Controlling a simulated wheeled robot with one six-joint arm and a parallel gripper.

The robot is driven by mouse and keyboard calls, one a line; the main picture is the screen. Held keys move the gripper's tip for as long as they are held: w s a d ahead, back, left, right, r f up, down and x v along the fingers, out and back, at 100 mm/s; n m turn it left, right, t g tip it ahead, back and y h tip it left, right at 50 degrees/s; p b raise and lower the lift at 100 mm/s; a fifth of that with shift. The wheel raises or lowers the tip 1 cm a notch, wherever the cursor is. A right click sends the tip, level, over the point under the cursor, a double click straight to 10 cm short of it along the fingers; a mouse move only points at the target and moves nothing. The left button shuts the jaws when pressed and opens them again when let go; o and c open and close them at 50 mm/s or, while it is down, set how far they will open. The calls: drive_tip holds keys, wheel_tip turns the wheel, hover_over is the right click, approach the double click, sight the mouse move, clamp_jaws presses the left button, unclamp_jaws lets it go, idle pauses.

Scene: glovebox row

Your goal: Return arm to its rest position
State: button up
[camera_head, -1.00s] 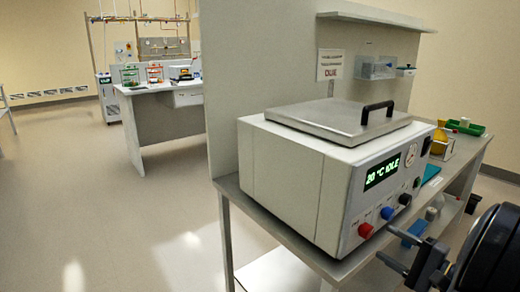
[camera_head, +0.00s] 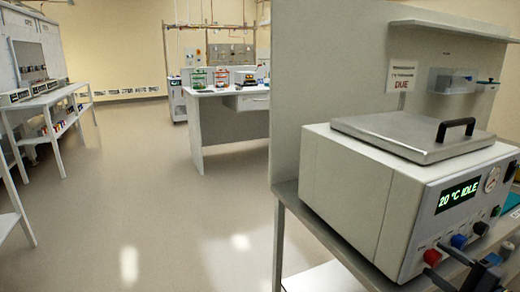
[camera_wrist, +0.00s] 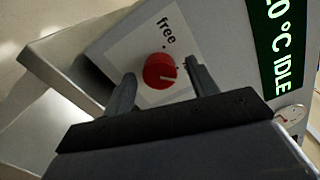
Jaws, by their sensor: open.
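My gripper (camera_head: 434,260) shows at the lower right of the head view, in front of the lower front panel of a white bath unit (camera_head: 345,190). A red knob (camera_wrist: 159,72) marked "free" appears beyond the fingertips. Contact with it cannot be told. In the head view the red knob (camera_head: 432,257) is partly covered by the fingers. The rest of my arm is mostly outside the picture.
The unit has a metal lid (camera_head: 400,137) with a black handle and a display (camera_head: 458,195) reading "20 °C IDLE". It stands on a bench (camera_head: 288,190) against a grey partition (camera_head: 330,60). Open floor (camera_head: 170,210) lies to the left, with white tables beyond.

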drive_tip(key=v, duration=1)
drive_tip(key=x, duration=1)
drive_tip(key=shift+a, duration=0.1)
drive_tip(key=shift+w+f+b, duration=0.25)
drive_tip(key=shift+w+b, duration=0.1)
drive_tip(key=shift+b, duration=0.2)
drive_tip(key=n+b, duration=0.3)
drive_tip(key=n, duration=0.1)
drive_tip(key=shift+s+n, duration=0.1)
drive_tip(key=shift+n, duration=0.3)
drive_tip(key=n+b, duration=0.2)
drive_tip(key=n, duration=0.2)
drive_tip(key=shift+r+n+b, duration=0.15)
drive_tip(key=shift+n+b, duration=0.25)
drive_tip(key=n+b, duration=0.1)
drive_tip(key=n, duration=0.5)
drive_tip(key=shift+r, duration=0.15)
drive_tip(key=shift+n, duration=1.2)
drive_tip(key=shift+s+a, duration=0.1)
